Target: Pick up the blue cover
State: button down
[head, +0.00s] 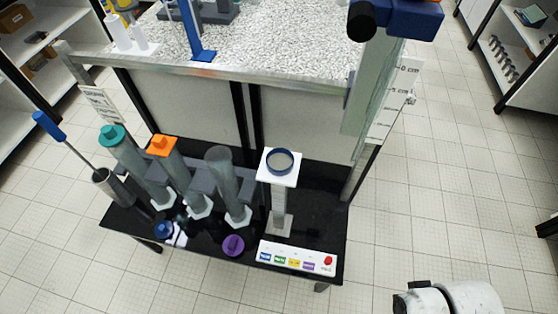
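The blue cover (163,230) appears to be the small dark-blue cap at the front left of the black shelf, beside a small white piece. A purple cover (233,245) lies to its right on the same shelf. Three tall grey cylinders stand behind them: one has a teal cap (113,135), one an orange cap (162,145), and the right one (218,160) has no cap. My gripper is not clearly visible; only white rounded parts, likely of my arm, show at the bottom right, well apart from the shelf.
A white stand (278,200) holds a blue-rimmed round dish (280,161). A button panel (297,258) lies at the shelf's front right. A blue-handled tool (48,125) leans from a grey holder (108,182). A tall clear column (370,90) stands right. The tiled floor in front is open.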

aim_at(164, 229)
jog(key=i+j, duration=0.1)
jog(key=j, duration=0.4)
jog(key=i+j+u, duration=0.15)
jog(key=j, duration=0.3)
jog(key=i+j, duration=0.1)
jog(key=j, duration=0.4)
jog(key=i+j+u, duration=0.15)
jog(key=j, duration=0.3)
jog(key=i+j, duration=0.1)
jog(key=j, duration=0.35)
jog(key=i+j+u, duration=0.1)
jog(key=j, duration=0.35)
jog(key=i+j+u, duration=0.1)
jog(key=i+j, duration=0.15)
jog(key=j, duration=0.15)
jog(key=i+j, duration=0.2)
jog(key=j, duration=0.25)
jog(key=k+u, duration=0.05)
